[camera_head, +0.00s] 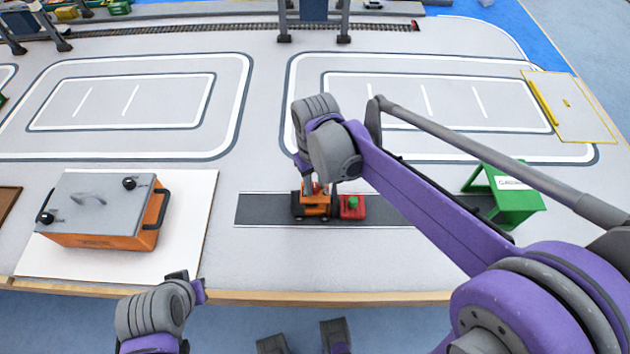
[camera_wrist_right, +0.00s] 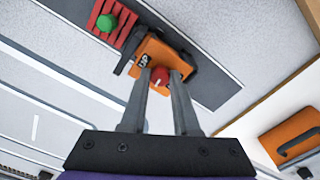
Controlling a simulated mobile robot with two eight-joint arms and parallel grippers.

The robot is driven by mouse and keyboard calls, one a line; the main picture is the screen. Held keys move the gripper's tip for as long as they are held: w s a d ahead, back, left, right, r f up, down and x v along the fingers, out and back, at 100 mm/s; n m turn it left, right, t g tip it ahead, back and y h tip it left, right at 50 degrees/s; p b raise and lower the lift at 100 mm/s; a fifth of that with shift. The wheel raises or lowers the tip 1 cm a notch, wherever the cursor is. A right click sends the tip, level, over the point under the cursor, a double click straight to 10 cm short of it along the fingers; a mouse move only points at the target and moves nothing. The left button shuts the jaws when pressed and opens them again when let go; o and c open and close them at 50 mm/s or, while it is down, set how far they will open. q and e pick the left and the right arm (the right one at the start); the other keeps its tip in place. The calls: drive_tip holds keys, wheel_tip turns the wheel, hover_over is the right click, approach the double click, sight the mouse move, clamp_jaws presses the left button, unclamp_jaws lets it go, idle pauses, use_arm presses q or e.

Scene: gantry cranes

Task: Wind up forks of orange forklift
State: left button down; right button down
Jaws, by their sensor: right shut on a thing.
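The orange forklift (camera_head: 316,210) stands on a dark road strip in the middle of the table, below my right gripper (camera_head: 318,186). In the right wrist view the forklift's orange body (camera_wrist_right: 150,50) carries a red knob (camera_wrist_right: 160,76). My right gripper (camera_wrist_right: 160,82) is shut on this knob, one finger on each side. A red pallet (camera_head: 352,212) with a green piece on it is at the dark forks' end; it also shows in the wrist view (camera_wrist_right: 123,36). My left gripper (camera_head: 192,284) is low at the table's front edge, and its finger gap is unclear.
An orange and grey box (camera_head: 100,218) with black knobs sits on a white board (camera_head: 203,195) at left. A green stand (camera_head: 515,200) is at right, partly behind my right arm. Gantry legs (camera_head: 284,22) stand at the back. White-lined areas behind the road are clear.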

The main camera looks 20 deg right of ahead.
sight(315, 188)
use_arm(q)
drive_tip(key=shift+w+r+p, duration=0.1)
drive_tip(key=shift+r+p, duration=0.2)
use_arm(e)
drive_tip(key=m, duration=0.6)
drive_tip(key=shift+m, duration=0.3)
drive_tip(key=c, duration=0.6)
unclamp_jaws()
drive_tip(key=shift+c, duration=0.2)
use_arm(q)
drive_tip(key=shift+w+r+p, duration=0.1)
drive_tip(key=shift+r+p, duration=0.4)
drive_tip(key=shift+r, duration=0.1)
use_arm(e)
wheel_tip(315, 188, up, 11)
drive_tip(key=shift+f, duration=0.1)
